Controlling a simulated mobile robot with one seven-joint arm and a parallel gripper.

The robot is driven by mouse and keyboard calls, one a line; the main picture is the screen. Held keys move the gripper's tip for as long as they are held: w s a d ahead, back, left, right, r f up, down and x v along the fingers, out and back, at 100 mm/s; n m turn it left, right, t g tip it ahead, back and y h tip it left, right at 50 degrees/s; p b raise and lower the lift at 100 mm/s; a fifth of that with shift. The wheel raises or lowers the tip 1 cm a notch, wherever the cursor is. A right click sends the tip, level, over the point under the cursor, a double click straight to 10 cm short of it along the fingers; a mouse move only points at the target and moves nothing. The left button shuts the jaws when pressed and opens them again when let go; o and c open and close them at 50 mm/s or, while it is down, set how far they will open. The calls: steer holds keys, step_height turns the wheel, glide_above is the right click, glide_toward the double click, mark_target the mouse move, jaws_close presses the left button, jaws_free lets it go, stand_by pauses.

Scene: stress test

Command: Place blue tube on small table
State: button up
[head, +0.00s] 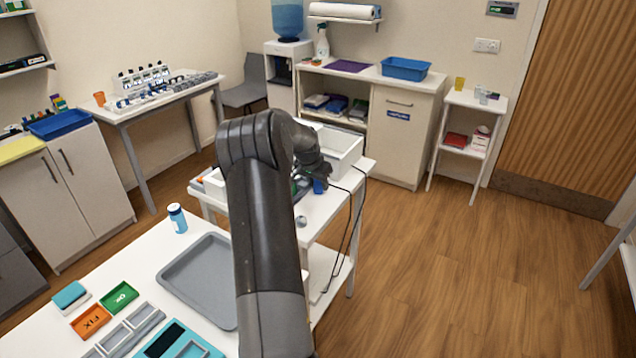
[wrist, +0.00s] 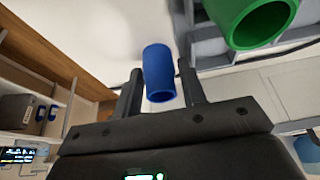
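The blue tube (wrist: 158,72) shows in the wrist view between the two fingers of my gripper (wrist: 160,82). One open end of the tube faces the camera, and its other end reaches past the fingertips. The tube nearly fills the gap between the fingers; whether they press on it is unclear. In the head view my gripper (head: 319,173) is over the white table in the middle, with a bit of the blue tube (head: 318,186) just below it. A small white side table (head: 460,99) stands at the right by the wooden door.
A green tube (wrist: 262,22) is close by in the wrist view. A white bin (head: 345,146) stands behind my gripper. The near table holds a grey tray (head: 200,283) and a blue bottle (head: 177,218). A yellow cup (head: 459,83) stands on the side table. Floor at right is clear.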

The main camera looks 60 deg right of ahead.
steer(key=v, duration=1.2)
steer(key=w+a+r+n+t+y, duration=0.1)
steer(key=w+a+r+n, duration=0.2)
steer(key=a, duration=0.9)
steer(key=a+r+n+t+y, duration=0.1)
steer(key=a+r+n+t, duration=0.3)
steer(key=a, duration=0.8)
steer(key=w+a+r+n+g, duration=0.15)
steer(key=a+r, duration=0.35)
steer(key=a, duration=0.7)
steer(key=s+a+f+n+t+y, duration=0.1)
steer(key=s+a+n, duration=0.3)
steer(key=s+a, duration=0.3)
steer(key=s+a+f+n+t+y, duration=0.1)
steer(key=s+a+n, duration=0.4)
steer(key=a, duration=1.2)
steer(key=s+f, duration=0.1)
steer(key=s, duration=0.2)
steer(key=shift+n, duration=0.25)
